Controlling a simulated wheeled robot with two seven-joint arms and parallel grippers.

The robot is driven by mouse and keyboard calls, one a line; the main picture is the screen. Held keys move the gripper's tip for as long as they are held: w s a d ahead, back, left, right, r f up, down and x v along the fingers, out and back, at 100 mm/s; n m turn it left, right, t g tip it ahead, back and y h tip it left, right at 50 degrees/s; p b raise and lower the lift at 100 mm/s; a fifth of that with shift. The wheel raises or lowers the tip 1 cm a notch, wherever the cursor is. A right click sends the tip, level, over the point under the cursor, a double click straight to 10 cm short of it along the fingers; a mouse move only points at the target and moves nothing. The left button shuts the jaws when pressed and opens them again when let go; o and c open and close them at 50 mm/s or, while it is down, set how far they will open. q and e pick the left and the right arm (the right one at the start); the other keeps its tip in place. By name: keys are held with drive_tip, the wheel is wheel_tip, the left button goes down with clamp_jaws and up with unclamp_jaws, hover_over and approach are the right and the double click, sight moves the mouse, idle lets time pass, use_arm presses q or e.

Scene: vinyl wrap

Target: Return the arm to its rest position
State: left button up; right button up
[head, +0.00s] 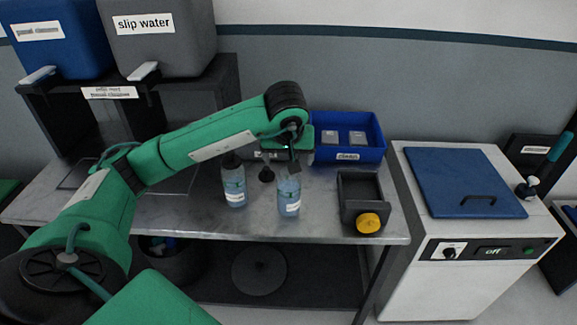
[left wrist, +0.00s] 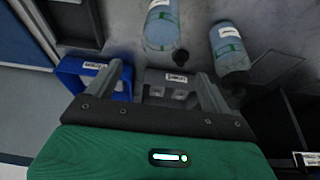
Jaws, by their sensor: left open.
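My left arm (head: 200,145) reaches in from the left across the metal bench. Its gripper (head: 294,163) points down close to the top of the right-hand spray bottle (head: 288,195), which stands upright. I cannot tell from the head view whether they touch. In the left wrist view the gripper (left wrist: 158,80) has its two fingers spread with nothing between them. A second bottle (head: 234,187) stands to the left. Both pale blue bottles also show beyond the fingers in the left wrist view, one (left wrist: 160,27) near the middle and one (left wrist: 230,48) to the right. My right gripper is out of view.
A blue bin (head: 347,152) labelled "clean" stands at the bench's back right. A dark tray (head: 360,190) with a yellow round item (head: 368,223) sits in front. A white machine with a blue lid (head: 462,182) stands right. A "slip water" tank (head: 160,40) is above left.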

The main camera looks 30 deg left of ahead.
use_arm(q)
drive_tip(key=shift+s+r, duration=0.15)
drive_tip(key=shift+r, duration=0.15)
